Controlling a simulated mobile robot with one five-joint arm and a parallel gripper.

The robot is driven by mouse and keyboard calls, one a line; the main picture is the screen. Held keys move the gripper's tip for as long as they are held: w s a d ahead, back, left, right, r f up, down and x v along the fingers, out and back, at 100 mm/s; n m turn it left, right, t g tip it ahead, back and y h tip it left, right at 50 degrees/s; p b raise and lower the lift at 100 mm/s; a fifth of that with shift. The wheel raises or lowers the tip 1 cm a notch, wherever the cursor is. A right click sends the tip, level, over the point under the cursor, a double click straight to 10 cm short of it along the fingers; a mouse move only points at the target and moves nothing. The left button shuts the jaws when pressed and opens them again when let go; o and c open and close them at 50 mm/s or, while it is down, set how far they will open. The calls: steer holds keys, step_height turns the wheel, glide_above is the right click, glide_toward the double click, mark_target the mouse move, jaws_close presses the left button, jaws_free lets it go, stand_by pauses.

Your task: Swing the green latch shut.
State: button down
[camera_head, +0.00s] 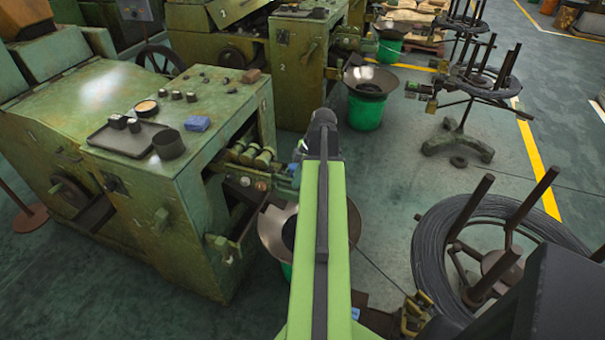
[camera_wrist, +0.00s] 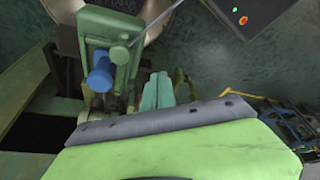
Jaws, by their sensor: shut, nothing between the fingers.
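In the wrist view, a worn green upright plate (camera_wrist: 122,27) with a blue cylinder (camera_wrist: 100,75) on its face stands left of centre. It looks like the latch part, but I cannot tell for sure, nor how far it is swung. My gripper (camera_wrist: 158,88) shows as pale green fingers just right of the plate's lower end. It is shut and empty. I cannot tell whether it touches the plate. In the head view my arm reaches forward to the right side of the front green machine (camera_head: 190,225), and hides the gripper and most of the latch area.
A wide metal funnel (camera_head: 273,232) sits beside the machine under my arm. A wire coil on a stand (camera_head: 430,250) is at the right, with a thin wire running towards the machine. A green bucket (camera_head: 366,110) stands behind.

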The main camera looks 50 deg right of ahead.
steer(key=d+r+p, duration=0.3)
steer(key=r+p, duration=0.5)
steer(key=r, duration=0.1)
steer(key=shift+w+d+r, duration=0.2)
steer(key=shift+w, duration=0.05)
steer(key=shift+w+a, duration=0.1)
